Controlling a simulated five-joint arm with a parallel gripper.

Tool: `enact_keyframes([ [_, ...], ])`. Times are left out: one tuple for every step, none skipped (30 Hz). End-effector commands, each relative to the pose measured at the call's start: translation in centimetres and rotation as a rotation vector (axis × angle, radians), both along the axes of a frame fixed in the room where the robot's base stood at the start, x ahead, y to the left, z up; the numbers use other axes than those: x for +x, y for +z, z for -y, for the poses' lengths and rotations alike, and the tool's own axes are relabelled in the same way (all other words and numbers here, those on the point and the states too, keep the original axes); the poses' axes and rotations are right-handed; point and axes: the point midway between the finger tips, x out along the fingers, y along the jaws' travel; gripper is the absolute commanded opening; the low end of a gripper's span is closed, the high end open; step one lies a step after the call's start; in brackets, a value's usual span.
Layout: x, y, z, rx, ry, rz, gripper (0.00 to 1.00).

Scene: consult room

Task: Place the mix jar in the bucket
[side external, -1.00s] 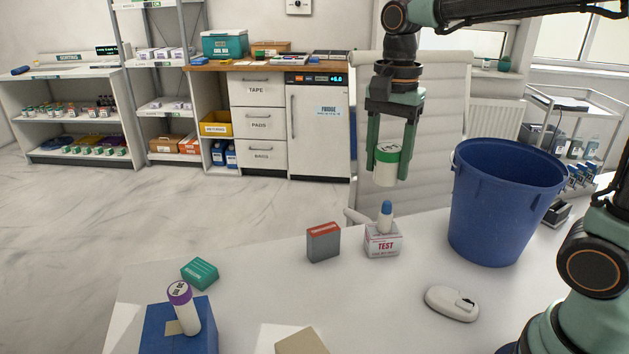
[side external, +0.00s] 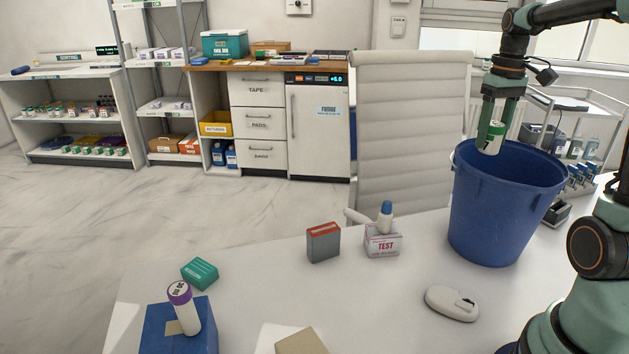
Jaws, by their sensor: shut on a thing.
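The mix jar (side external: 491,139) is a small white jar with a green band or lid. My gripper (side external: 494,125) is shut on it, with the jar hanging tilted between the fingers. The blue bucket (side external: 497,215) stands upright at the right end of the white table. The jar is at the height of the bucket's rim, over its opening toward the left part. The bucket's inside bottom is hidden, and I cannot tell how far the jar is below the rim.
A white TEST box (side external: 382,242) with a blue-capped bottle, a grey-red box (side external: 323,242) and a white mouse (side external: 452,303) lie left of the bucket. A teal box (side external: 199,273) lies nearby. The table's middle is clear.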

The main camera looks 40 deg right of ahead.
Motion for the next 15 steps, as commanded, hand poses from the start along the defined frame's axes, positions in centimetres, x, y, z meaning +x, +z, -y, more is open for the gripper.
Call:
enact_keyframes([
  [-0.6,0.0,0.9,0.000,0.020,0.000,0.01],
  [-0.8,0.0,1.3,0.000,0.035,0.000,0.01],
  [-1.2,0.0,1.7,0.000,0.054,0.000,0.01],
  [-1.1,-0.9,1.5,0.004,0.058,-0.004,0.01],
  [-1.1,-1.6,1.4,0.004,0.058,-0.004,0.01],
  [-1.1,-2.3,1.4,0.003,0.058,-0.003,0.01],
  [-1.1,-2.8,1.4,0.003,0.058,-0.003,0.01],
  [-1.0,-3.3,1.4,0.003,0.058,-0.003,0.01],
  [-1.0,-3.9,1.4,0.003,0.058,-0.003,0.01],
  [-1.0,-4.3,1.4,0.003,0.057,-0.002,0.01],
  [-1.0,-4.6,1.4,0.003,0.057,-0.003,0.01],
  [-1.0,-5.0,1.4,0.002,0.057,-0.001,0.01],
  [-1.0,-5.4,1.4,0.002,0.057,-0.002,0.01],
  [-1.0,-5.8,1.4,0.002,0.057,-0.002,0.01],
  [-1.0,-6.5,1.4,0.003,0.057,-0.003,0.01],
])
